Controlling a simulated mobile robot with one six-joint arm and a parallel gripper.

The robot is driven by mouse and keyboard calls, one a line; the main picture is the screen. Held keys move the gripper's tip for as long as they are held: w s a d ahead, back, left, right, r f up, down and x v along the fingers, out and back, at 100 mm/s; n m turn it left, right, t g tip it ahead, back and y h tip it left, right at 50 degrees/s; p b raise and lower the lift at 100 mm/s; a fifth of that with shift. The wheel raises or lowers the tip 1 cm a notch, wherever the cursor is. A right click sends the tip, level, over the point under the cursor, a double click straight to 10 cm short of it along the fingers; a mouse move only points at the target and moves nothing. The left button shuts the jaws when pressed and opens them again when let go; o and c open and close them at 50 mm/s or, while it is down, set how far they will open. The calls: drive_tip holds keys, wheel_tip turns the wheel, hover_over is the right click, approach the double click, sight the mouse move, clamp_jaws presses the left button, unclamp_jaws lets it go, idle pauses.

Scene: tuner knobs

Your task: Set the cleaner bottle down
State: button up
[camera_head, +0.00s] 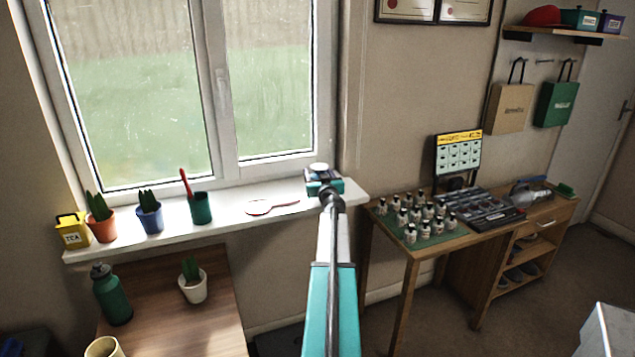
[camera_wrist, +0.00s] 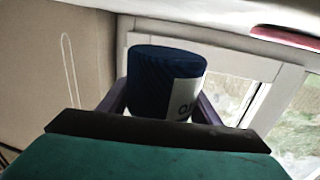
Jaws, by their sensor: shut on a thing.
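My gripper (camera_wrist: 158,108) is shut on a dark blue cylinder with a white label, which I take to be the cleaner bottle (camera_wrist: 160,80). It sits between the two purple fingers in the wrist view, and its lower part in that picture is hidden behind my gripper's dark edge. In the head view my gripper (camera_head: 322,182) is at the right end of the white windowsill (camera_head: 232,218), with a small white top showing above it. The rest of the bottle is hidden there. I cannot tell whether the bottle touches the sill.
A green cup (camera_head: 201,209), potted cacti and a yellow tea tin (camera_head: 72,228) stand farther left. The desk (camera_head: 400,249) at right holds several small white bottles.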

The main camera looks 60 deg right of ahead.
drive_tip(key=shift+w+d, duration=0.2)
drive_tip(key=shift+d, duration=0.1)
drive_tip(key=shift+f+b, duration=1)
drive_tip(key=shift+f, duration=0.75)
drive_tip(key=shift+f, duration=0.15)
drive_tip(key=o, duration=1.3)
drive_tip(key=shift+s, duration=0.1)
drive_tip(key=v, duration=1.2)
drive_tip(key=shift+r+p, duration=0.2)
drive_tip(key=shift+p, duration=0.15)
